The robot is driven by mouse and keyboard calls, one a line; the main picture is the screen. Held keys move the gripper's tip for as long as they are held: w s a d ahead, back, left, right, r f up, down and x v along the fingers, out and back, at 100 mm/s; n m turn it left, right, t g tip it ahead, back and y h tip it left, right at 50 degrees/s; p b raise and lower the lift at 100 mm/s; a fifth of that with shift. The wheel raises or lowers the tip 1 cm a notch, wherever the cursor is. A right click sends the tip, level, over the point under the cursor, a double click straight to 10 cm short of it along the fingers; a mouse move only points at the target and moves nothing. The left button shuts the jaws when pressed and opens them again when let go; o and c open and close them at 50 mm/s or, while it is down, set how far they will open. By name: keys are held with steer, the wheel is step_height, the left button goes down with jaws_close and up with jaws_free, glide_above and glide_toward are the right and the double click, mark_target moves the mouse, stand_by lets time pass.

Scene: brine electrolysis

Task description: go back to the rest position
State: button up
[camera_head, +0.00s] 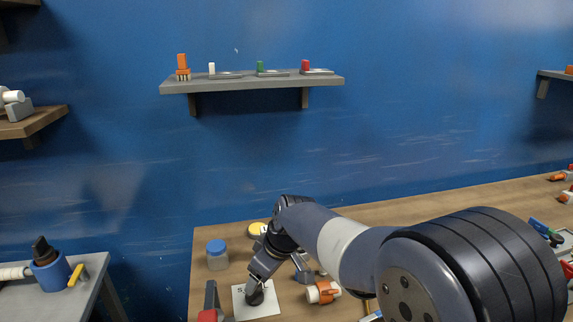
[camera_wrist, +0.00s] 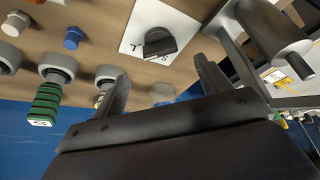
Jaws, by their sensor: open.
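My gripper (camera_head: 260,278) hangs over the wooden bench in the head view, above a white card (camera_head: 270,308) with printed marks. In the wrist view my gripper (camera_wrist: 160,84) has its two dark fingers wide apart, with nothing between them. A small black rounded object (camera_wrist: 158,42) rests on the white card (camera_wrist: 134,40), beyond the fingertips and apart from them. The black object also shows in the head view (camera_head: 255,298), partly below the gripper.
A blue-lidded jar (camera_head: 217,256) stands left of the gripper, an orange-and-white part (camera_head: 323,292) to its right. A red-and-black item (camera_head: 210,306) is at the front left. A wall shelf (camera_head: 250,84) hangs above. A green ribbed part (camera_wrist: 45,103) shows in the wrist view.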

steer(key=x, duration=0.7)
steer(key=shift+f, duration=0.35)
steer(key=shift+r, duration=0.15)
